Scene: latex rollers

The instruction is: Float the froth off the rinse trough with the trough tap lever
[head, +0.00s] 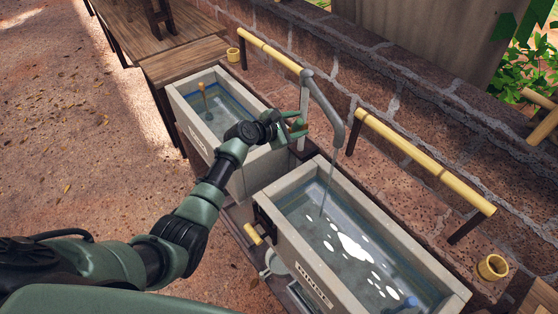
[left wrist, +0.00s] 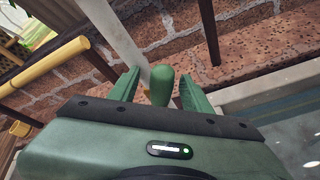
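The rinse trough (head: 373,192) is a grey stone basin at the lower right of the head view, with white froth patches (head: 352,247) on its water. A grey tap spout (head: 328,106) arches over it, and a thin stream (head: 325,200) falls into the water. My left gripper (head: 297,127) is beside the tap post. In the left wrist view, a rounded green lever grip (left wrist: 163,85) stands between the spread fingers of my left gripper (left wrist: 160,92). A gap shows on its left; contact on its right is unclear. My right gripper is out of view.
A second stone trough (head: 181,100) with water and an orange-topped float stands behind left. Bamboo rails (head: 425,160) and a brick wall (head: 385,100) run behind the troughs. A wooden table (head: 170,50) stands at upper left. The ground at left is clear.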

